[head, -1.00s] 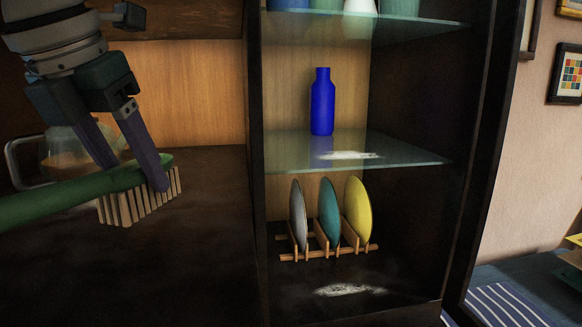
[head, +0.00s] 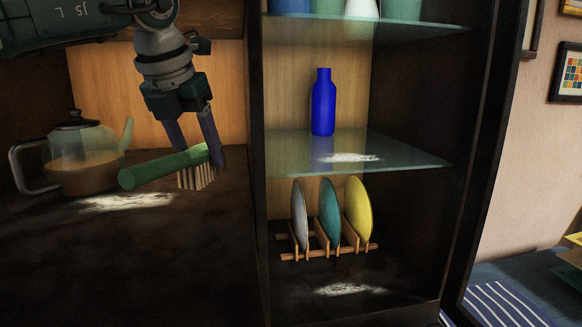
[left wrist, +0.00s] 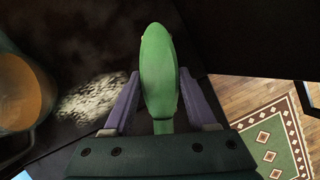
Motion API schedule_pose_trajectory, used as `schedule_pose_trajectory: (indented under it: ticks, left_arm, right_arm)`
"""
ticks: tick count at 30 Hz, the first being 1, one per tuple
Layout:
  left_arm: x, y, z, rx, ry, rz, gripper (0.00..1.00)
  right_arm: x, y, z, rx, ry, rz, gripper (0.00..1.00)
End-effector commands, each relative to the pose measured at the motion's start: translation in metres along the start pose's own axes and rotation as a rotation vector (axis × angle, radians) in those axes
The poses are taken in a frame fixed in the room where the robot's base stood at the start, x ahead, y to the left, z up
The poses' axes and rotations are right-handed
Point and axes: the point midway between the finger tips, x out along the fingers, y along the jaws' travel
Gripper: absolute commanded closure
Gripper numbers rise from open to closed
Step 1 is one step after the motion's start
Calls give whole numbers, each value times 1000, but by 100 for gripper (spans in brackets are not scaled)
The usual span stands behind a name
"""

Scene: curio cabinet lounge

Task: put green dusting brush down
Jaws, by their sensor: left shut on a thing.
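The green dusting brush (head: 165,168) has a green handle and pale bristles. It is in the left part of the cabinet, with its handle toward the left and its bristles facing down. My left gripper (head: 208,158) is shut on it near the bristle end. In the left wrist view the brush (left wrist: 158,75) lies between the two purple fingers of the left gripper (left wrist: 160,105). I cannot tell whether the bristles touch the dark shelf (head: 130,260). My right gripper is in neither view.
A glass teapot (head: 85,160) stands left of the brush, with a white dust patch (head: 125,202) in front. Right of the divider (head: 256,190) are a blue bottle (head: 322,105) on a glass shelf (head: 400,150) and three plates (head: 330,212) in a wooden rack. The shelf front is clear.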

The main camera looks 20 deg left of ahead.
Motion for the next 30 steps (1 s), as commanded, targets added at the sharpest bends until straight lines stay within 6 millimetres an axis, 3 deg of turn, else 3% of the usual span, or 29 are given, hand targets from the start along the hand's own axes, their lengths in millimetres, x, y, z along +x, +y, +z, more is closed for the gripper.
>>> schedule_pose_trajectory:
  ticks: [1,5,23,24,30]
  left_arm:
    - [13,0,-6,0,0,0,100]
    - [28,0,-13,0,0,-1,100]
    - [35,0,-16,0,-1,-1,100]
    - [35,0,-17,0,0,0,41]
    - [35,0,-17,0,1,0,18]
  right_arm:
    - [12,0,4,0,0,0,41]
    - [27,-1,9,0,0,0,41]
    - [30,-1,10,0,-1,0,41]
    - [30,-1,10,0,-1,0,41]
    - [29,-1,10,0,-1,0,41]
